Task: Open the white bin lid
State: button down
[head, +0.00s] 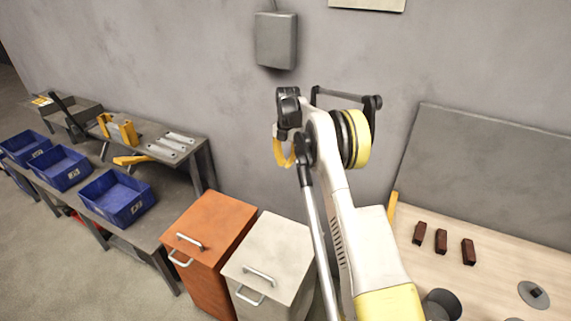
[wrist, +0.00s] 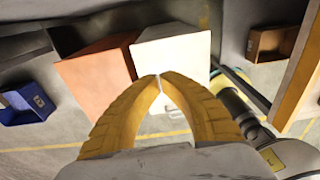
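The white bin (head: 285,245) stands beside the orange bin, with its lid down flat. A metal handle (head: 259,275) sits on the lid near its front edge, and a second handle (head: 249,294) is on the front face. My gripper (head: 285,163) is raised above and behind the bins, near the wall, apart from the lid. In the wrist view my gripper's yellow fingers (wrist: 159,79) curve together and their tips meet, with nothing between them.
The orange bin (head: 212,232) stands directly left of the white bin. A grey bench with blue crates (head: 118,197) is further left. On the right, a wooden table (head: 480,290) carries several brown blocks and a dark cup (head: 442,304). A grey wall box (head: 276,41) hangs behind my gripper.

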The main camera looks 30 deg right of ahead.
notch_tip(320, 180, up, 12)
jog(key=s+a+r+m+t+h+b, duration=0.15)
jog(key=s+a+r+m+t, duration=0.25)
jog(key=s+a+r+m, duration=0.9)
jog(key=s+a+f+m+t, duration=0.1)
jog(key=s+a+f+m, duration=0.2)
jog(key=s, duration=0.5)
jog(key=s+a+f+m+t+b, duration=0.1)
jog(key=s+a+f+m, duration=0.1)
jog(key=s+m, duration=0.3)
jog(key=s+a+f+m+t, duration=0.1)
jog(key=s+a+f+m, duration=0.2)
jog(key=s, duration=0.9)
jog(key=shift+s+a+f+m+t+y+b, duration=0.2)
jog(key=shift+a+f+m+t+y+b, duration=0.15)
jog(key=shift+f+m, duration=0.35)
